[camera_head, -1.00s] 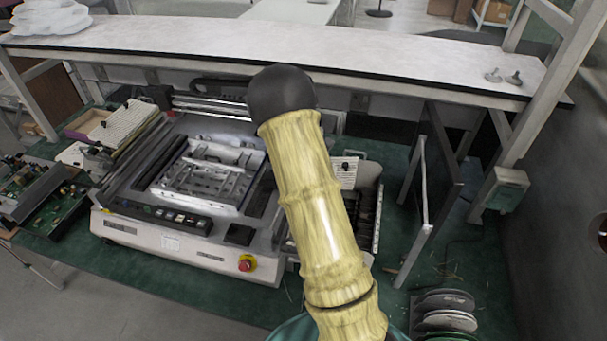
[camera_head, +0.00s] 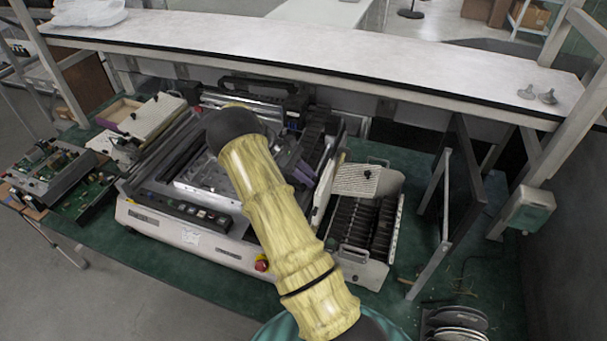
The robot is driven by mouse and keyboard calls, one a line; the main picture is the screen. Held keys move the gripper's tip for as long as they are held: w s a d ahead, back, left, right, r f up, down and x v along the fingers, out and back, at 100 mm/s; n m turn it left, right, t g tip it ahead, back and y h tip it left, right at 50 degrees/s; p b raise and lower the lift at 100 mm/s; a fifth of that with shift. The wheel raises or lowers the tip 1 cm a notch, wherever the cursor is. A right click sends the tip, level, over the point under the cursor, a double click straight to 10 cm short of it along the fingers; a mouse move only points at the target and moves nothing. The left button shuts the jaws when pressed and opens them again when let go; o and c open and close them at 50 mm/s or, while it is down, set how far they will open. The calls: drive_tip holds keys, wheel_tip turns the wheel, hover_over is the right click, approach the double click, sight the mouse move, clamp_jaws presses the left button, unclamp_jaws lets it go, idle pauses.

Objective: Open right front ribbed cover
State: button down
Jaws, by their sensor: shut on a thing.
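I cannot tell whether the cover lies flat or is tilted. A similar pale ribbed cover (camera_head: 151,117) with a black knob shows at the left of the machine. My yellow arm with its black joint crosses the middle of the view and hides part of the machine. I cannot make out my gripper; it seems hidden behind the arm or out of the frame.
The large machine (camera_head: 195,239), with a red button at its front, stands on the green bench (camera_head: 95,238). A dark upright panel in a metal frame (camera_head: 446,205) stands right of the tray. A white shelf (camera_head: 330,56) crosses above the back. Circuit boards lie at left.

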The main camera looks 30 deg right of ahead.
drive_tip(key=shift+w, duration=0.15)
idle(0.3)
drive_tip(key=c, duration=1.3)
unclamp_jaws()
drive_tip(key=shift+f, duration=0.1)
drive_tip(key=shift+a, duration=0.1)
drive_tip(key=v, duration=1.5)
drive_tip(key=shift+w+r, duration=0.2)
drive_tip(key=shift+r, duration=0.05)
drive_tip(key=p, duration=0.4)
drive_tip(key=shift+w+a+r+p, duration=0.3)
drive_tip(key=shift+w+r+p, duration=0.1)
drive_tip(key=p, duration=0.2)
drive_tip(key=shift+w+a+p, duration=0.2)
drive_tip(key=shift+a+p, duration=0.1)
drive_tip(key=shift+p, duration=0.1)
drive_tip(key=shift+f, duration=0.1)
